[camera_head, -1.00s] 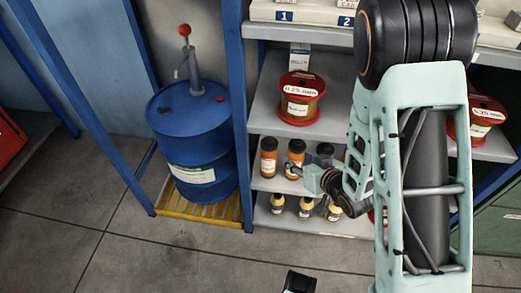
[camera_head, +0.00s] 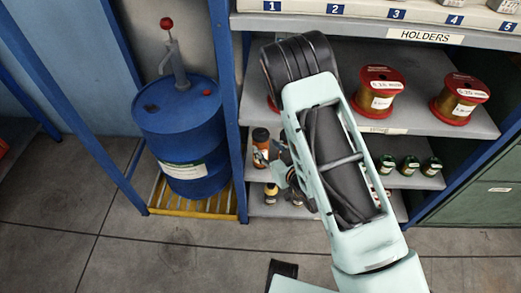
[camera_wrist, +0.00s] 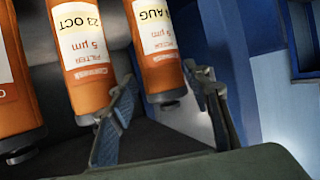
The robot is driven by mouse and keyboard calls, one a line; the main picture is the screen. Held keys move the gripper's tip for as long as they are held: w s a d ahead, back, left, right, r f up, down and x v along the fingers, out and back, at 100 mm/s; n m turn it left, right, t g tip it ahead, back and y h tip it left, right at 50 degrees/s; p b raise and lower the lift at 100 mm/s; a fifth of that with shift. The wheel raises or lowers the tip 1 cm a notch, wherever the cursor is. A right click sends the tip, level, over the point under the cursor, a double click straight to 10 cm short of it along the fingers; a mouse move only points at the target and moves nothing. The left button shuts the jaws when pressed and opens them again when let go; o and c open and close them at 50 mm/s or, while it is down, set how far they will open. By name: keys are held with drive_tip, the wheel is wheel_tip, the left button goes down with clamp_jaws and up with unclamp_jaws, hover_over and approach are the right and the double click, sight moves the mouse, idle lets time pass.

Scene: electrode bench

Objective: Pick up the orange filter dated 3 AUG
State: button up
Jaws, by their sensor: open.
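In the wrist view, an orange filter whose label ends in AUG (camera_wrist: 156,52) hangs into the picture between the two fingers of my gripper (camera_wrist: 166,80). Its day number is partly cut off at the top edge. My gripper is open, with one finger on each side of this filter; contact cannot be told. A second orange filter (camera_wrist: 85,55), labelled 23 OCT, 5 µm, is just left of the left finger. A third orange filter (camera_wrist: 15,85) is at the left edge, its date out of view. In the head view, one orange filter (camera_head: 260,143) shows beside my gripper (camera_head: 272,165).
A blue drum (camera_head: 183,130) with a pump stands left of the rack on a yellow grate (camera_head: 195,205). Red-flanged spools (camera_head: 379,92) sit on the shelf above. Small green bottles (camera_head: 409,165) stand to the right. A blue rack post (camera_head: 240,110) is close left of my gripper.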

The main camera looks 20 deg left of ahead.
drive_tip(key=b+x, duration=0.1)
drive_tip(key=x, duration=0.4)
drive_tip(key=shift+a+r, duration=0.1)
drive_tip(key=shift+a, duration=0.05)
drive_tip(key=shift+c, duration=0.2)
drive_tip(key=c, duration=1)
drive_tip(key=shift+w, duration=0.1)
drive_tip(key=shift+c, duration=0.8)
drive_tip(key=shift+r, duration=0.15)
